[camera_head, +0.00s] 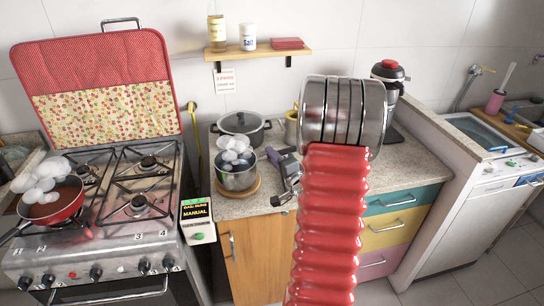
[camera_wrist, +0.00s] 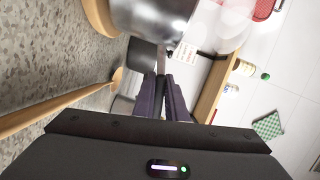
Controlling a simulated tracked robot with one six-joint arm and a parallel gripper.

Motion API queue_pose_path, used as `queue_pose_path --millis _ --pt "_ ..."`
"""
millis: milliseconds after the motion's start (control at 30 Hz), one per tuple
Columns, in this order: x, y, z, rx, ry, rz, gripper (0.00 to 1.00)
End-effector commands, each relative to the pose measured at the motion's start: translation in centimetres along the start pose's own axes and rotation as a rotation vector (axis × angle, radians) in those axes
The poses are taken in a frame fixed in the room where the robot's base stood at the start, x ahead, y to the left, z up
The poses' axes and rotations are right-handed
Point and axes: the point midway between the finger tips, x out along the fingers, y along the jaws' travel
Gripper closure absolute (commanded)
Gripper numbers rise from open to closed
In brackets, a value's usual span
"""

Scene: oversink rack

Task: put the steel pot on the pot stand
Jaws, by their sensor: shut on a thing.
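The steel pot (camera_head: 236,180) stands upright over the round wooden pot stand (camera_head: 254,190) on the counter, with white steam above it. In the wrist view the pot (camera_wrist: 155,18) is at the top, cut off by the frame, with the stand's edge (camera_wrist: 100,16) close below its base. I cannot tell for sure whether they touch. My gripper (camera_head: 272,157), with purple fingers, is to the right of the pot. In the wrist view my gripper's fingers (camera_wrist: 162,88) are shut on the pot's dark handle (camera_wrist: 142,56).
A lidded pot (camera_head: 241,126) stands behind. The stove (camera_head: 120,215) is at left, with a steaming red pan (camera_head: 58,208) on it. A wall shelf (camera_head: 258,52) holds small containers. My red arm hides part of the counter. Speckled counter (camera_head: 415,158) is bare at right.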

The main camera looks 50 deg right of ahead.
Motion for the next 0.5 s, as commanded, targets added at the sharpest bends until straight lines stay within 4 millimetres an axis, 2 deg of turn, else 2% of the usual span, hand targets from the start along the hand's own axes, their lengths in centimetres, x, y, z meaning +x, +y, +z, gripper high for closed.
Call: queue_pose_path --millis 133,167,200,400,500 --pt "0.03 0.08 -0.01 0.001 0.001 -0.003 1.00" --pt "0.00 0.15 0.03 0.000 0.000 0.000 0.86" --pt "0.00 0.15 0.02 0.000 0.000 0.000 0.84" --pt "0.00 0.14 0.02 0.000 0.000 0.000 0.70" --pt "0.00 0.14 0.02 0.000 0.000 0.000 0.70"
